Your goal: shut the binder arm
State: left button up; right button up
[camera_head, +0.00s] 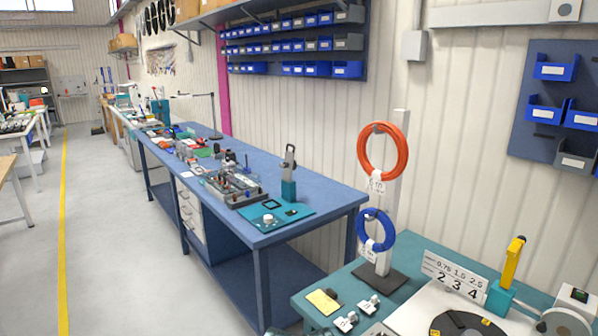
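A yellow arm with a dark tip (512,262) stands raised, nearly upright with a slight tilt, on a teal block (500,299) at the right; it looks like the binder arm. Its lower end meets the block, and nothing touches its upper end. On the blue bench, a grey upright lever-like piece (289,160) stands on another teal block (289,190); I cannot tell whether it is a binder too. Neither of my grippers is in view.
An orange cable coil (383,151) and a blue coil (375,230) hang on a white post. A number sign (455,276), a dark reel disc (466,325) and small tagged pieces (346,321) are on the teal table (420,252). The aisle floor (110,220) is clear.

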aim_at(514, 252)
jog(key=z, duration=1.35)
